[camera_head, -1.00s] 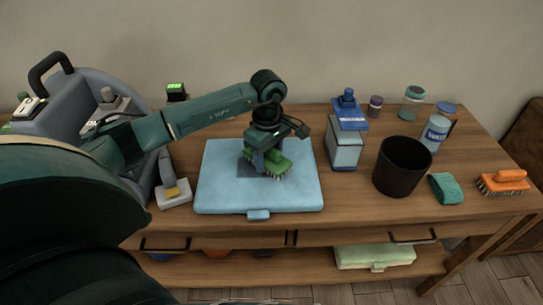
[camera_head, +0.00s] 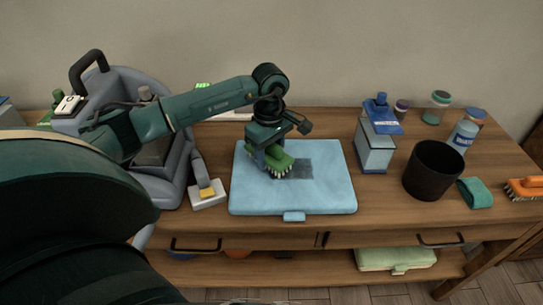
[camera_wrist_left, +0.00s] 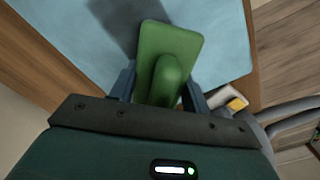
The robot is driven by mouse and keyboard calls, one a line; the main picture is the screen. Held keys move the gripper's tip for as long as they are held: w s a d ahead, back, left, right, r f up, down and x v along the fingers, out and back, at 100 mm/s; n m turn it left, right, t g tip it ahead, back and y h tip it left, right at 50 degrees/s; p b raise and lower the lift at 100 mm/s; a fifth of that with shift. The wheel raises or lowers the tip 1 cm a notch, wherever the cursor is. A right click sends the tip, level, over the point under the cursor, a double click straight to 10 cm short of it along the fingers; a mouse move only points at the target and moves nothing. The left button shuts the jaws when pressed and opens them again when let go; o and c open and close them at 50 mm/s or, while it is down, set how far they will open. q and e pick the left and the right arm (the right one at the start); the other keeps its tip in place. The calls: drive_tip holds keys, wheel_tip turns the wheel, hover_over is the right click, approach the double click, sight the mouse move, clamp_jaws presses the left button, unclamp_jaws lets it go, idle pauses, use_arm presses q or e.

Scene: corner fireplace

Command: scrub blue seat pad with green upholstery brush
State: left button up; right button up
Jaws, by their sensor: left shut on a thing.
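The blue seat pad (camera_head: 325,196) lies flat on the wooden table, with a dark grey patch (camera_head: 303,169) on its middle. My left gripper (camera_head: 268,157) is shut on the green upholstery brush (camera_head: 281,162) and holds it bristles down at the pad, left of the patch's visible part. The bristles appear to touch the pad. In the left wrist view, the brush (camera_wrist_left: 170,45) sits between the fingers, with the pad (camera_wrist_left: 225,45) and part of the dark patch beyond it. My right gripper is not in view.
A grey machine (camera_head: 178,100) with a handle stands left of the pad. A green pad (camera_head: 396,259) lies on the lower shelf.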

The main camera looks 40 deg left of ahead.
use_arm(q)
wheel_tip(320, 180, up, 2)
drive_tip(key=shift+w+d+r+p, duration=0.1)
drive_tip(key=shift+d+p, duration=0.05)
drive_tip(key=shift+p, duration=0.35)
wheel_tip(320, 180, up, 2)
drive_tip(key=shift+r+p, duration=0.1)
drive_tip(key=shift+p, duration=0.6)
drive_tip(key=shift+r+p, duration=0.6)
drive_tip(key=shift+r, duration=0.3)
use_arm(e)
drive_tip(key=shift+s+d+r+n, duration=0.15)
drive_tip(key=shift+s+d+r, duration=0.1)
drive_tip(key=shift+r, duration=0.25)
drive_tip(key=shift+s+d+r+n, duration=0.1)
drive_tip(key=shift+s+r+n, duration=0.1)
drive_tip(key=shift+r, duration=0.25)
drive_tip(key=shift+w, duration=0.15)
